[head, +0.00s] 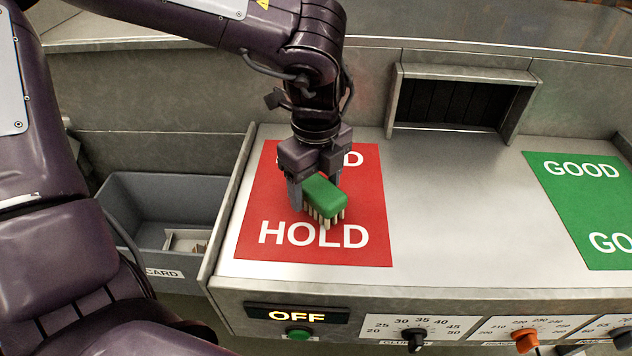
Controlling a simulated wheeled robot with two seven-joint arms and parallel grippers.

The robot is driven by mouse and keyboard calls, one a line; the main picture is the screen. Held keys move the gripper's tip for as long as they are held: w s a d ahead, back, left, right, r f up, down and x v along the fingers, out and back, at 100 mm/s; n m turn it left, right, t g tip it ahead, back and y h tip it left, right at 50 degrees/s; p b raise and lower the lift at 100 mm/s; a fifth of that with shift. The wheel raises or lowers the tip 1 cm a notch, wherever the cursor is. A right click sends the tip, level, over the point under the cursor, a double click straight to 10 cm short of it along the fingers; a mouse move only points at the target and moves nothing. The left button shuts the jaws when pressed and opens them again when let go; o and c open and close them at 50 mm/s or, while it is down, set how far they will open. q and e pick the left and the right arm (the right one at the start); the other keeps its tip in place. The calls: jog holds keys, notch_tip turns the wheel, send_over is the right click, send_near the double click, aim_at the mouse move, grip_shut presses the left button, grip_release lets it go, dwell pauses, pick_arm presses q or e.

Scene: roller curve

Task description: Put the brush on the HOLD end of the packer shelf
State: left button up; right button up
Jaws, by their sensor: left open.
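The brush (327,195) has a green back and pale bristles pointing down. It is on or just over the red HOLD mat (272,212) at the left end of the packer shelf (447,204); I cannot tell whether the bristles touch. My left gripper (315,191) is open, pointing down over the mat, with its fingers around the brush's far part. The gripper hides part of the mat's upper lettering. My right gripper is not in view.
A green GOOD mat (583,190) lies at the shelf's right end. A dark opening (453,102) is in the back wall. A grey bin (160,215) stands left of the shelf. A panel with an OFF display (297,314) and knobs runs along the front. The shelf's middle is clear.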

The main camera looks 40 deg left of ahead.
aim_at(316, 183)
pick_arm(q)
jog(key=shift+r, duration=0.1)
jog(key=shift+r+p, duration=0.25)
jog(key=shift+p, duration=0.1)
notch_tip(316, 183, up, 12)
jog(key=shift+f+b, duration=0.15)
jog(key=shift+b, duration=0.15)
